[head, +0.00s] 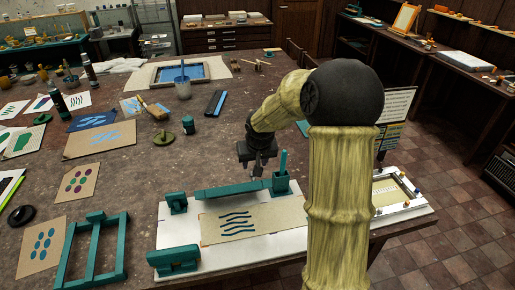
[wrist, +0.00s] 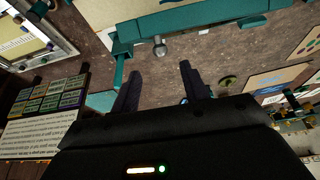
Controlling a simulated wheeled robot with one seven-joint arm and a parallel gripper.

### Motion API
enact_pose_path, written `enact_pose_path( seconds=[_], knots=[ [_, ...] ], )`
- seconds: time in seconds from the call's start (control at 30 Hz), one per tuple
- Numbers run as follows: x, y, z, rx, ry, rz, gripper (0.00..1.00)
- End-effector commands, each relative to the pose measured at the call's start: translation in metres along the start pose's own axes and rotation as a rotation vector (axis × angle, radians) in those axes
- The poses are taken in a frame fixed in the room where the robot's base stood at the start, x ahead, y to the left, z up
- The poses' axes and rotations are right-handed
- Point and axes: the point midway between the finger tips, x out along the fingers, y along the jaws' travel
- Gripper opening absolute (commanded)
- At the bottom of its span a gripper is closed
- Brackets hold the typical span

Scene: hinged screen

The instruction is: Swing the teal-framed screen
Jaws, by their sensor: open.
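A teal open frame with a crossbar (head: 95,250) is at the lower left of the head view, left of a white board (head: 226,256). I cannot tell whether it is the hinged screen. Two teal blocks, a far one (head: 177,203) and a near one (head: 173,262), sit at the board's left end. A long teal bar (head: 240,188) runs along its far edge, with a teal upright (head: 283,165) at its right. The bar (wrist: 235,20) also shows in the wrist view, near a silver knob (wrist: 160,47). My gripper (wrist: 160,78) is open and empty, with the knob ahead of its fingers.
A brown sheet with blue wavy lines (head: 240,222) lies on the board. A small framed tray (head: 398,191) is at its right end, partly behind my arm. A sign (wrist: 45,105) stands close by. Cards, bottles and a pot (head: 183,89) occupy the table's far and left parts.

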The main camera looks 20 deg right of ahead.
Motion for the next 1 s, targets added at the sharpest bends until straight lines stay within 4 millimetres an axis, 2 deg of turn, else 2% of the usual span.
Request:
enact_pose_path(
  seconds=[0.3,0.5,0.67,1.0],
  knots=[
    [-0.062,0.000,-0.001,0.001,0.008,0.002,0.45],
    [-0.092,0.000,-0.001,-0.001,0.005,0.001,0.45],
    [-0.101,-0.001,0.000,-0.001,0.002,-0.001,0.45],
    [-0.101,0.000,-0.001,-0.001,0.002,-0.001,0.45]
  ],
)
